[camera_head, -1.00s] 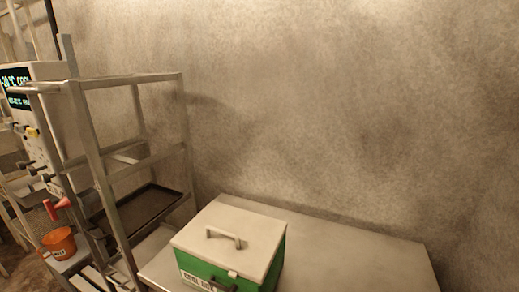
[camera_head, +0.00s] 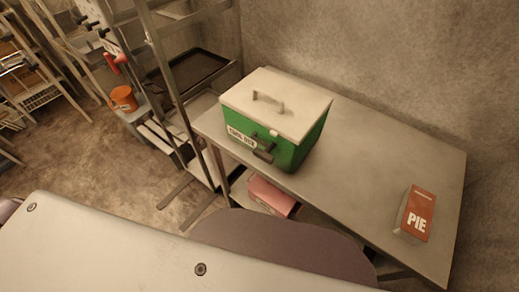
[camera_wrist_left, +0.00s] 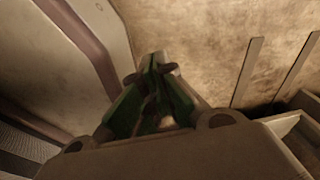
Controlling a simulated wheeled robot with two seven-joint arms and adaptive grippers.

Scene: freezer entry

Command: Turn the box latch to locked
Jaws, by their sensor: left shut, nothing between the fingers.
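The green box (camera_head: 306,149) with a pale lid (camera_head: 305,108) stands on the grey table. The lid looks closed and has a handle (camera_head: 268,101) on top. A dark latch (camera_head: 263,154) juts from the front face, beside a white label (camera_head: 241,138). I cannot tell from this view which position the latch is in. My left gripper (camera_wrist_left: 157,66) shows in the left wrist view, shut and empty, with the floor and frame bars beyond it. The box is not in that view. My right gripper is in neither view.
The grey table (camera_head: 370,160) has clear room right of the box. A pie carton (camera_head: 417,214) lies near its right end. A pink box (camera_head: 270,195) sits below the table's front edge. A metal rack with a dark tray (camera_head: 188,77) and an orange bucket (camera_head: 123,98) stand left.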

